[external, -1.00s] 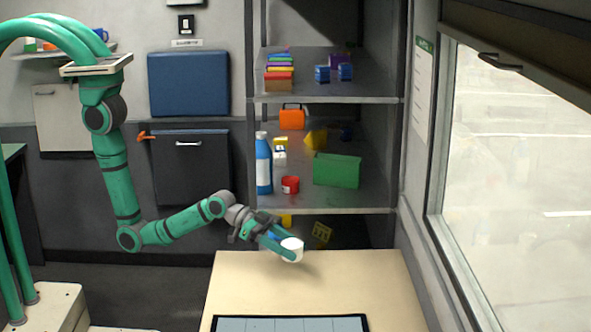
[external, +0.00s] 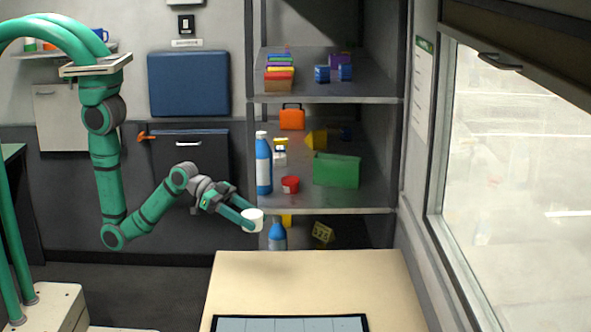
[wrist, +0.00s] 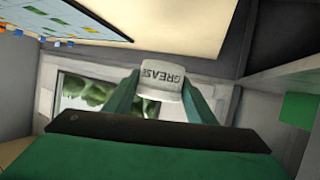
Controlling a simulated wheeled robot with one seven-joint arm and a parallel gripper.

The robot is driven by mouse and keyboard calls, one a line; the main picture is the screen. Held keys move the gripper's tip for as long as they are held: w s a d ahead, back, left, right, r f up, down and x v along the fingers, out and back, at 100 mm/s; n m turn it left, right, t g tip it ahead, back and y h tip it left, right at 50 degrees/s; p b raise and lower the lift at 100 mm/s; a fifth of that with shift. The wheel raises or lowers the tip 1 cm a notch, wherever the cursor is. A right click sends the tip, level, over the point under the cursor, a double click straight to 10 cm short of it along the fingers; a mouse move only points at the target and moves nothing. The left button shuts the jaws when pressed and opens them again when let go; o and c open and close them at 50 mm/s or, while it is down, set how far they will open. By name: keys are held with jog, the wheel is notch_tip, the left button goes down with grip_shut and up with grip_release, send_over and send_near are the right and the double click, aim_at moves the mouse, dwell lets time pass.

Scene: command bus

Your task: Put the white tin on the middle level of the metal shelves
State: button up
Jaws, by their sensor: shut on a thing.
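The white tin (external: 252,220) is held between the fingertips of my gripper (external: 247,222), in the air left of the shelves' lower front and above the table's far left corner. In the wrist view the tin (wrist: 161,84) shows the word GREASE, upside down, between the two green fingers. The metal shelves (external: 330,211) stand behind the table. Their middle level holds a blue bottle (external: 263,165) with a white label, a red cup (external: 290,184), a green box (external: 337,169), an orange case (external: 292,118) and a yellow block (external: 316,139).
The light wooden table (external: 310,275) is mostly clear, with a dark-framed panel (external: 290,323) at its near edge. A blue bottle (external: 277,236) and a yellow block (external: 322,232) sit on the lowest level. The top level holds coloured books (external: 279,76). A window (external: 515,190) is at right.

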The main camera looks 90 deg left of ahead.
jog(key=shift+a+f, duration=0.3)
jog(key=s+a+f+m+g+h, duration=0.2)
jog(key=s+a, duration=0.2)
jog(key=a, duration=0.5)
jog(key=s+a+f+m+g+h, duration=0.1)
jog(key=s+a+f+m+h, duration=0.1)
jog(key=s+a, duration=0.5)
jog(key=w+a+r+n+t+y, duration=0.1)
jog(key=w+a+r+n+y, duration=0.2)
jog(key=a, duration=0.9)
jog(key=w+a+r+n+t+y, duration=0.1)
jog(key=a+r+n+t+y, duration=0.3)
jog(key=a, duration=0.7)
jog(key=w+a+r+n+g+y, duration=0.1)
jog(key=w+a+r+n+y, duration=0.15)
jog(key=a+r, duration=0.65)
jog(key=w+d+f+m+h, duration=0.1)
jog(key=w+d+f, duration=0.1)
jog(key=w, duration=0.5)
jog(key=w+d+f+m+h, duration=0.1)
jog(key=w+d+f+m, duration=0.1)
jog(key=w, duration=0.6)
jog(key=shift+n, duration=0.25)
jog(key=f, duration=0.5)
jog(key=shift+w+d+f, duration=0.15)
jog(key=shift+w+f, duration=0.05)
jog(key=shift+w, duration=0.2)
jog(key=shift+f, duration=2.35)
